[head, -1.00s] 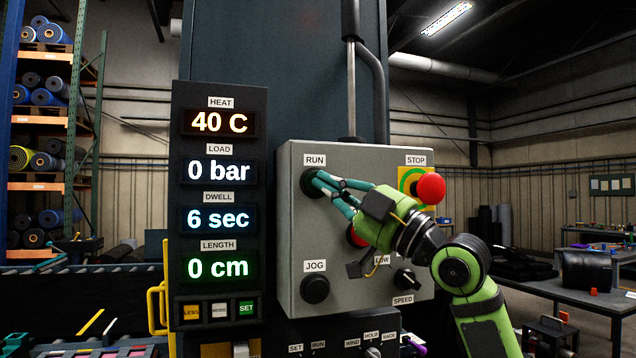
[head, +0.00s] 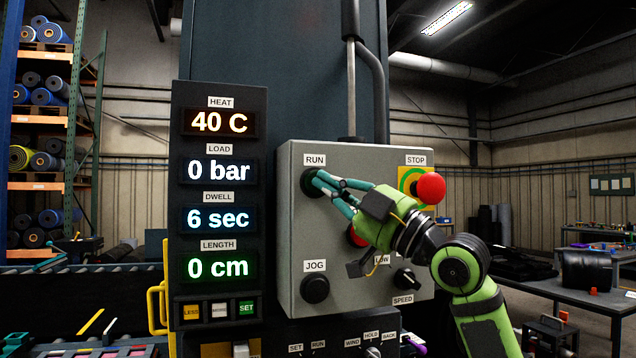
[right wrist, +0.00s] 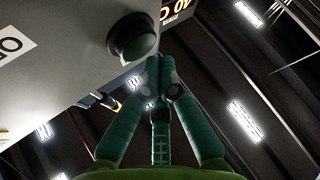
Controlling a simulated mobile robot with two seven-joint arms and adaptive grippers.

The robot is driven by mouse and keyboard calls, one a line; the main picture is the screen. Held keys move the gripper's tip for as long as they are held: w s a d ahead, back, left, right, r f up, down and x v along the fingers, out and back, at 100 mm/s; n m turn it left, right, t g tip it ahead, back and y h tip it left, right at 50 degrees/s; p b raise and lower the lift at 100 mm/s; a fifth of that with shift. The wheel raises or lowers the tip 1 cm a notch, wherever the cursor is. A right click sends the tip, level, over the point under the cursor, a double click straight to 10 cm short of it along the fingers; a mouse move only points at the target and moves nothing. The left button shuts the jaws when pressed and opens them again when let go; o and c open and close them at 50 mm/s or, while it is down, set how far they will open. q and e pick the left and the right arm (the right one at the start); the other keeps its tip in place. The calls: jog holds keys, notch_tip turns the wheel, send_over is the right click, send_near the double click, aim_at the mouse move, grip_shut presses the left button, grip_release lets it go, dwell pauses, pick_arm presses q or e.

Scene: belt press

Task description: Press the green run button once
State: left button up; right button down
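The RUN button (head: 308,184) sits at the upper left of the grey control box, under its RUN label (head: 314,160). Its dark round rim shows; the fingers hide much of its face, so little green is visible. My right gripper (head: 318,180) reaches in from the right with its teal fingers at this button. I cannot tell whether they touch it. In the right wrist view the fingertips (right wrist: 160,62) are together, with nothing seen between them, close to a dark round button (right wrist: 132,38). My left gripper is not in view.
The grey box (head: 350,240) also carries a red STOP button (head: 431,188), a black JOG button (head: 315,289), a SPEED knob (head: 404,278), and a red control partly behind my gripper. The display column (head: 219,205) stands close on the left.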

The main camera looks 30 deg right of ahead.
jog(key=shift+w+d, duration=0.1)
jog(key=shift+w, duration=0.35)
jog(key=shift+w+d+p, duration=0.1)
jog(key=shift+w+p, duration=0.35)
jog(key=shift+p, duration=0.1)
dwell(0.6)
jog(key=shift+s, duration=0.1)
jog(key=shift+s+a+f+b, duration=0.1)
jog(key=shift+s+a+b, duration=0.1)
jog(key=shift+s+b, duration=0.35)
jog(key=shift+s, duration=0.2)
